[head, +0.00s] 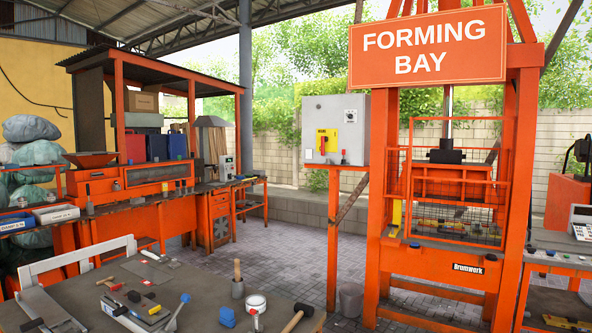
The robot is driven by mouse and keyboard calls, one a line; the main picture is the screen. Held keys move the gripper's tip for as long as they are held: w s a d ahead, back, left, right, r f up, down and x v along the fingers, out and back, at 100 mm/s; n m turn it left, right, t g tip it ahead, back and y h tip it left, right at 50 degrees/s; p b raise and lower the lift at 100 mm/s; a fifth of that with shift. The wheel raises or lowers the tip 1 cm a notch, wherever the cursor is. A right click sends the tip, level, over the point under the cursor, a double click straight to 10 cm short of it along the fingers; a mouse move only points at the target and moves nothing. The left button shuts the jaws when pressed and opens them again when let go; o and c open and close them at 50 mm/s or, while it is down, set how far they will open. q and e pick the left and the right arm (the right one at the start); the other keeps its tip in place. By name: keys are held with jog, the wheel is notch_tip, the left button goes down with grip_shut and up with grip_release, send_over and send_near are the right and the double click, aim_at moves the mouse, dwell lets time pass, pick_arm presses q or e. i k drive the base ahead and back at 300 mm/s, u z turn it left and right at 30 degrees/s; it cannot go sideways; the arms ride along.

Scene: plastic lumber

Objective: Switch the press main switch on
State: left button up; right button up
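A grey control box (336,128) stands on an orange post to the left of the orange forming press (450,258). On the front of the box is a yellow plate (331,136) with a red switch handle (323,146), which I take to be the main switch. The handle looks roughly upright, but it is too small to tell its position surely. A small dial on a white plate (350,115) sits at the upper right of the box. Neither of my grippers is in view.
A grey worktable (185,300) with a mallet (297,318), a white pot and other tools fills the lower left. Paved floor (285,240) is open between the orange workbench and the box's post.

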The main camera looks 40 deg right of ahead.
aim_at(324, 139)
jog(key=z, duration=2.4)
jog(key=i, duration=3.7)
jog(key=u, duration=1.45)
